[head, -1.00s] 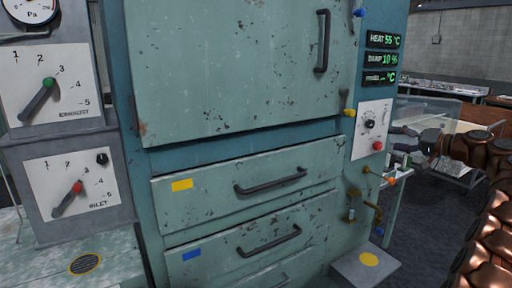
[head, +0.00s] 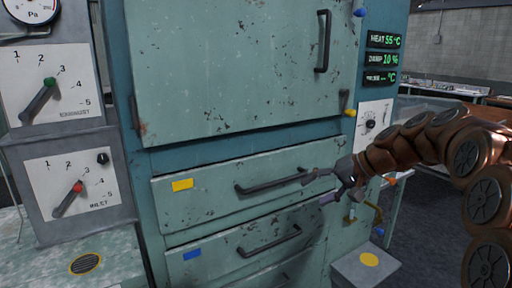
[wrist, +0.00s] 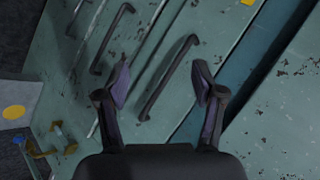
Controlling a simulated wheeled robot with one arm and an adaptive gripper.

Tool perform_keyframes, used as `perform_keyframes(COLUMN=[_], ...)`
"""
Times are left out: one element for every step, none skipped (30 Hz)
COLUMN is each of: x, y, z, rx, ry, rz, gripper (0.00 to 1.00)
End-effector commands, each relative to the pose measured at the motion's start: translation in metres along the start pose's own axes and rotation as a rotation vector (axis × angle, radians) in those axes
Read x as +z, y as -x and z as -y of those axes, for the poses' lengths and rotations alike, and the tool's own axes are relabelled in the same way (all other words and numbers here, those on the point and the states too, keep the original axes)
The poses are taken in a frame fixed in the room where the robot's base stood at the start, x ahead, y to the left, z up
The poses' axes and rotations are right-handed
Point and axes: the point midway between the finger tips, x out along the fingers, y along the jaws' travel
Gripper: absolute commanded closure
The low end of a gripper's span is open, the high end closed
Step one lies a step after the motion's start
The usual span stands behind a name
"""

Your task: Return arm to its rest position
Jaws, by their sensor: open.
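My gripper (head: 322,187) is open and empty in front of the right end of the upper drawer in the head view. In the wrist view my gripper (wrist: 160,88) has its two fingers spread apart. The upper drawer's dark handle (wrist: 167,78) appears between them, and I cannot tell how much space lies between fingers and handle. The same handle (head: 270,181) shows in the head view, its right end close to the fingertips. My copper-coloured arm reaches in from the right edge.
A worn green cabinet (head: 235,75) fills the middle, with a lower drawer handle (head: 271,241) below. Brass valves (head: 372,208) stick out on its right side. A control panel with exhaust and inlet dials (head: 70,185) stands left. Open floor (head: 425,215) lies right.

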Motion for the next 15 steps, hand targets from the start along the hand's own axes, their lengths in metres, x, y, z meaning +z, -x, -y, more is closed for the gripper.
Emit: perform_keyframes(x=[0.02,0.031,0.047,0.058,0.069,0.085,0.096,0.108,0.124,0.136,0.147,0.162,0.174,0.185,0.2], y=[-0.004,-0.008,-0.011,-0.013,-0.015,-0.018,-0.019,-0.02,-0.022,-0.023,-0.023,-0.023,-0.023,-0.023,-0.021], z=[0.003,0.002,0.001,0.001,-0.001,-0.004,-0.006,-0.007,-0.011,-0.015,-0.018,-0.022,-0.026,-0.03,-0.035], rx=[0.027,0.046,0.071,0.089,0.11,0.136,0.156,0.177,0.204,0.226,0.247,0.275,0.297,0.318,0.347], ry=[0.006,0.005,0.006,0.009,0.01,0.01,0.014,0.018,0.019,0.02,0.024,0.028,0.031,0.034,0.039], rz=[0.025,0.043,0.065,0.078,0.093,0.115,0.128,0.142,0.163,0.177,0.189,0.206,0.222,0.234,0.249], gripper=[0.32,0.32,0.32,0.32,0.32,0.32,0.32,0.32,0.32,0.32,0.32,0.32,0.32,0.32,0.32])
